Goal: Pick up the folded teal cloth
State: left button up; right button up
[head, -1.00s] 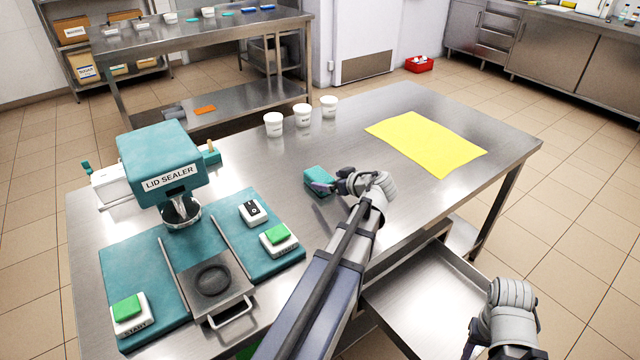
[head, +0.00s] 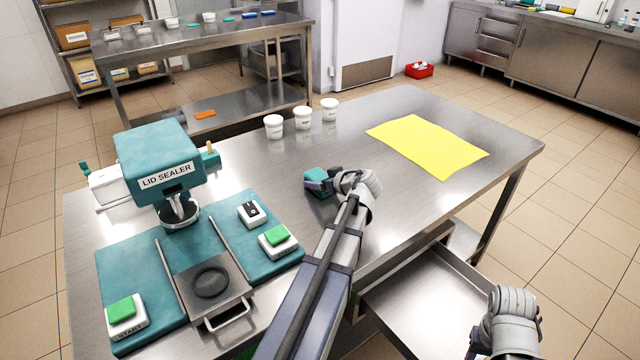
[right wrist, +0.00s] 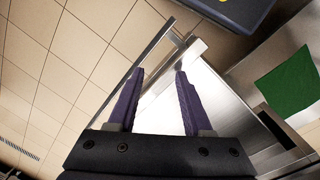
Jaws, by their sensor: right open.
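The folded teal cloth (head: 318,176) is a small block lying on the steel table, right of the lid sealer. My left gripper (head: 322,182) is at the cloth, with a dark finger in front of it and another at its upper right side. The hand hides part of the cloth, and I cannot tell whether the fingers press on it. My right gripper (right wrist: 155,100) is open and empty in the right wrist view. In the head view its hand is low at the right, beside the open drawer, far from the cloth.
The lid sealer (head: 158,160) stands on the left of the table (head: 250,170). Several white cups (head: 302,118) stand behind the cloth. A yellow sheet (head: 428,145) lies to the right. An open drawer (head: 420,305) juts out at the front. The table between cloth and sheet is clear.

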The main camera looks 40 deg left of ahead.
aim_at(320, 177)
pick_arm(q)
jog(key=c, duration=1)
notch_tip(320, 177, up, 10)
jog(key=p, duration=1)
jog(key=shift+r, duration=0.1)
